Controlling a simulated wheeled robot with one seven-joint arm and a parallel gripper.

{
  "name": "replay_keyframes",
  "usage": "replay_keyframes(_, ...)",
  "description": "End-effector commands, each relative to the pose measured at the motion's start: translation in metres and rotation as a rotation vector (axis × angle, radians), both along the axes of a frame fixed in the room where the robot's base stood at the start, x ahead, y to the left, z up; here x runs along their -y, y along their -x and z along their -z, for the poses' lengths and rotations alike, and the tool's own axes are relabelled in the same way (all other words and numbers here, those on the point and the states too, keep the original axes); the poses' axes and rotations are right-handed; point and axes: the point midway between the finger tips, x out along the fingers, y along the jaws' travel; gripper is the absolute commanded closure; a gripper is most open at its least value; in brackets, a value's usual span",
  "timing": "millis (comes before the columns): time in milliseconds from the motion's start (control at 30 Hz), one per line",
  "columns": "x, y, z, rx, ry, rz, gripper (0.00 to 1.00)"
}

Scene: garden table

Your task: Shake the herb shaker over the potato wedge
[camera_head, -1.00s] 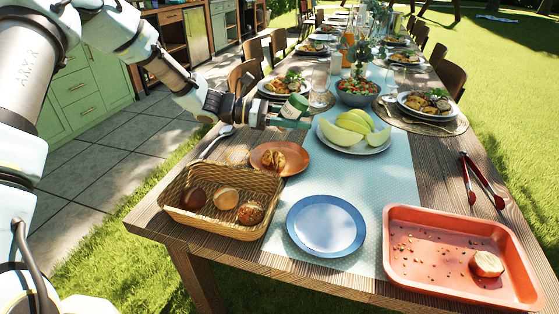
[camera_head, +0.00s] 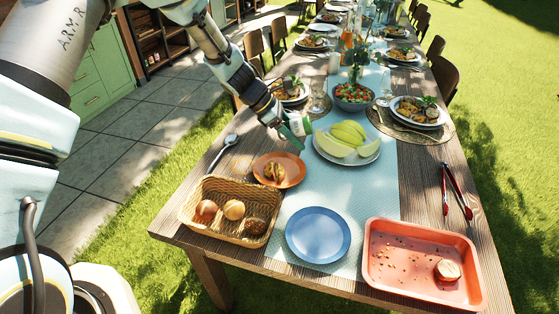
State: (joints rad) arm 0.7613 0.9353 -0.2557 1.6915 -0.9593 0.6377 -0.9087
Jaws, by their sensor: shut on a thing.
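My gripper (camera_head: 287,130) is shut on the herb shaker (camera_head: 299,124), a small white and green container. It holds the shaker tilted, above the table between the orange plate and the melon plate. The fingers partly hide the shaker. A browned, yellowish piece that looks like the potato wedge (camera_head: 274,172) lies on the orange plate (camera_head: 296,175), below and left of the shaker. In the picture, the shaker is up and right of this food, not directly over it.
A wicker basket of rolls (camera_head: 212,228), a blue plate (camera_head: 318,235) and a red tray (camera_head: 400,284) with a cut, roll-like piece (camera_head: 447,270) stand in front. A melon plate (camera_head: 345,158) is close right of my gripper. A spoon (camera_head: 223,150) and tongs (camera_head: 457,190) lie at the sides.

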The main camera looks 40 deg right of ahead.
Motion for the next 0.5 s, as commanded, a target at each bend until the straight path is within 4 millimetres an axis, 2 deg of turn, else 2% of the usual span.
replay_keyframes(33,0.0006,0.0021,-0.0094,0.019,-0.024,0.003,0.98)
replay_keyframes(200,0.0013,0.0026,-0.0122,0.094,-0.101,0.007,0.98)
replay_keyframes(333,0.0015,0.0026,-0.0143,0.168,-0.178,0.007,0.98)
replay_keyframes(400,0.0014,0.0027,-0.0051,0.202,-0.215,0.009,0.98)
replay_keyframes(500,0.0021,0.0022,-0.008,0.254,-0.265,0.008,0.98)
